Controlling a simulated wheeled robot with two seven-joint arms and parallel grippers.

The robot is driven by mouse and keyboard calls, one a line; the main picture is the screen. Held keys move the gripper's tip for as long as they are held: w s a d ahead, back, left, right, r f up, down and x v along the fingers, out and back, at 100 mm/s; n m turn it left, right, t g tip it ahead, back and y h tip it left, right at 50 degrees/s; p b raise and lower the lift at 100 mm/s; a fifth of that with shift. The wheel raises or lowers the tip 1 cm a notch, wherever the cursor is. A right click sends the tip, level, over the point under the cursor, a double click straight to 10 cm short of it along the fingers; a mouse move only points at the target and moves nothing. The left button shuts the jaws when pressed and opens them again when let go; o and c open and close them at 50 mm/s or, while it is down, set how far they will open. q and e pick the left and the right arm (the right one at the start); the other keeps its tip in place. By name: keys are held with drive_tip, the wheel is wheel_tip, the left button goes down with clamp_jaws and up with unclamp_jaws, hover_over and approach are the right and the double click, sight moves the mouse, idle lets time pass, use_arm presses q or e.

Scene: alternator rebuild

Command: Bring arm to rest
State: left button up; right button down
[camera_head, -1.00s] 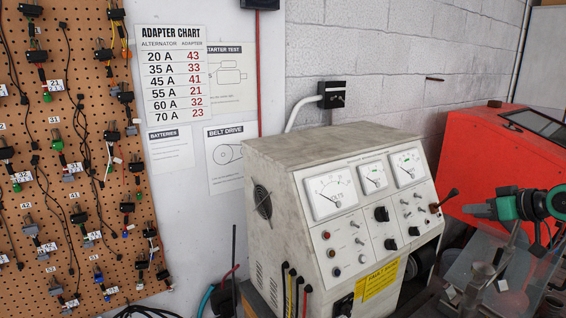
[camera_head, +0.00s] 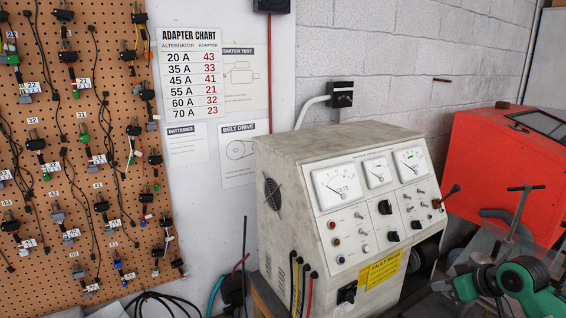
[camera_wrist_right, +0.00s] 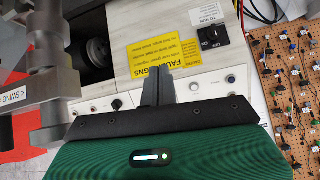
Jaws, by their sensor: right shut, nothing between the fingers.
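My right arm, green and dark grey, comes in at the lower right of the head view. Its gripper (camera_head: 437,286) points left, low in front of the grey test bench (camera_head: 300,150). In the right wrist view the two dark fingers of the gripper (camera_wrist_right: 158,75) are together, with nothing between them. Behind them, the bench's yellow label (camera_wrist_right: 160,52) shows at a slant. My left gripper is not in view.
A pegboard (camera_head: 75,110) of adapters hangs at left, beside the adapter chart (camera_head: 190,75). A red machine (camera_head: 500,165) stands at right. A metal T-handle (camera_head: 525,188) rises near my right arm. Cables hang at the bench's lower left.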

drive_tip(key=s+a+f+g+h, duration=0.1)
drive_tip(key=s+a+f, duration=0.5)
drive_tip(key=f, duration=0.2)
drive_tip(key=s+a+f+g, duration=0.1)
drive_tip(key=s+a+f, duration=0.45)
drive_tip(key=f, duration=0.25)
drive_tip(key=s+a+f+m+g+h, duration=0.1)
drive_tip(key=s+a+f, duration=0.15)
drive_tip(key=s, duration=0.85)
drive_tip(key=s+a+f+m+g+h, duration=0.15)
drive_tip(key=s+a, duration=0.25)
drive_tip(key=s, duration=0.7)
wheel_tip(320, 180, down, 36)
drive_tip(key=g+b, duration=0.2)
drive_tip(key=b, duration=0.3)
use_arm(q)
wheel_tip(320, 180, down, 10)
drive_tip(key=b, duration=0.5)
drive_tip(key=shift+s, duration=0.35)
use_arm(e)
drive_tip(key=s+d+f, duration=0.1)
drive_tip(key=s+f, duration=0.8)
drive_tip(key=f, duration=0.3)
drive_tip(key=s+d+f, duration=0.2)
drive_tip(key=s+f, duration=0.8)
drive_tip(key=f, duration=0.2)
drive_tip(key=shift+s+d+f+n+g+h, duration=0.15)
drive_tip(key=shift+s+f+n+g+h, duration=0.1)
drive_tip(key=shift+s+n+g+h, duration=0.1)
